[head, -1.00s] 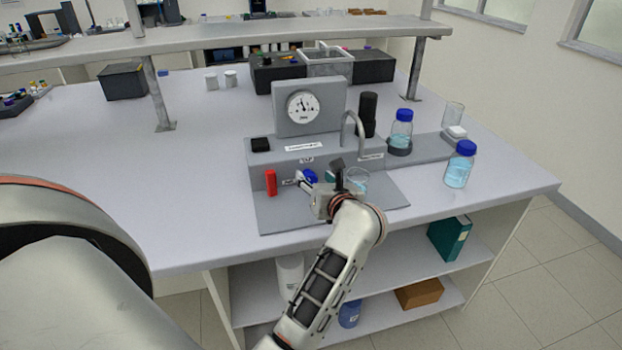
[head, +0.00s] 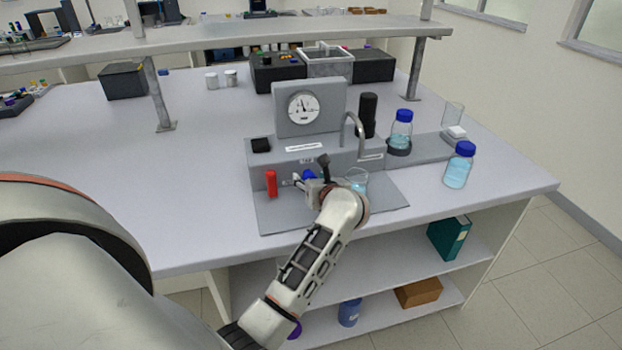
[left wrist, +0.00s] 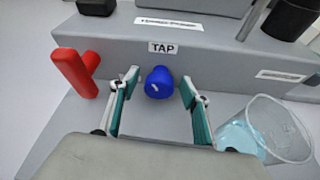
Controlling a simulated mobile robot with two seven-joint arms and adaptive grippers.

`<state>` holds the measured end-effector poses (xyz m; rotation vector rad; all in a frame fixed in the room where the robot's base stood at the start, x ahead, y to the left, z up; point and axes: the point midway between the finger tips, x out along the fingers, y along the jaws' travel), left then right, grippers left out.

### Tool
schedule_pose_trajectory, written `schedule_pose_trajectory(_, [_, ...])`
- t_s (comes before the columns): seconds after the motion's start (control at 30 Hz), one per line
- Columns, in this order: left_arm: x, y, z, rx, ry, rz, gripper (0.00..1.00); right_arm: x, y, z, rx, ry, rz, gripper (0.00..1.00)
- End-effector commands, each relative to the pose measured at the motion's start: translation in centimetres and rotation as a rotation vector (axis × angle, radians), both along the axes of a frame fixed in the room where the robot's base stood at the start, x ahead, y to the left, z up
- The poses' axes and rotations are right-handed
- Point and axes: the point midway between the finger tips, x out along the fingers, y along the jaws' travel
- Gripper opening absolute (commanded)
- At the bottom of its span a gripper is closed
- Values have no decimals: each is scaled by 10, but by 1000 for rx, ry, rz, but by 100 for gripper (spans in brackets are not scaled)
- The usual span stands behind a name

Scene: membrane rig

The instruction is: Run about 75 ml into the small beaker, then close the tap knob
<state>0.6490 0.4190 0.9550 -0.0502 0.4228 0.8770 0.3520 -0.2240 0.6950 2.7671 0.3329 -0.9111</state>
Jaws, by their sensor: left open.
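The blue tap knob (left wrist: 158,83) sits under the TAP label (left wrist: 163,47) on the grey rig's front face. My left gripper (left wrist: 157,92) is open, with one finger on each side of the knob and visible gaps to it. In the head view the left gripper (head: 312,180) is at the rig front and partly covers the knob (head: 309,174). The small beaker (left wrist: 268,130) holds pale blue liquid and stands right of the gripper. It also shows in the head view (head: 357,180), partly hidden by my arm. I cannot read its level. My right gripper is out of view.
A red lever (left wrist: 75,73) sticks out left of the knob. The rig (head: 320,150) carries a gauge (head: 304,109) and a curved spout (head: 353,129) above the beaker. Two blue-capped bottles (head: 401,130) (head: 460,165) stand to the right. The bench left of the rig is clear.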

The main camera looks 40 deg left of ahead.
Motion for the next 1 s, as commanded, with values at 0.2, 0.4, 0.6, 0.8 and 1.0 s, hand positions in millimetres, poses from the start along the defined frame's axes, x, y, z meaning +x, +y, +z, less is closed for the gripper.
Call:
schedule_pose_trajectory(0.2, [0, 0, 0, 0, 0, 0, 21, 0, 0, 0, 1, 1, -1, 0])
schedule_pose_trajectory(0.4, [0, 0, 0, 2, 2, 0, 8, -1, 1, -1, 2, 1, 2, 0])
schedule_pose_trajectory(0.6, [2, -3, -2, 88, 110, 1, 8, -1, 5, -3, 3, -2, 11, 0])
schedule_pose_trajectory(0.8, [3, -3, -3, 247, 297, 0, 8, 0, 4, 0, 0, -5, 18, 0])
schedule_pose_trajectory(1.0, [3, -3, -2, 308, 364, 0, 8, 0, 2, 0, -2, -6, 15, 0])
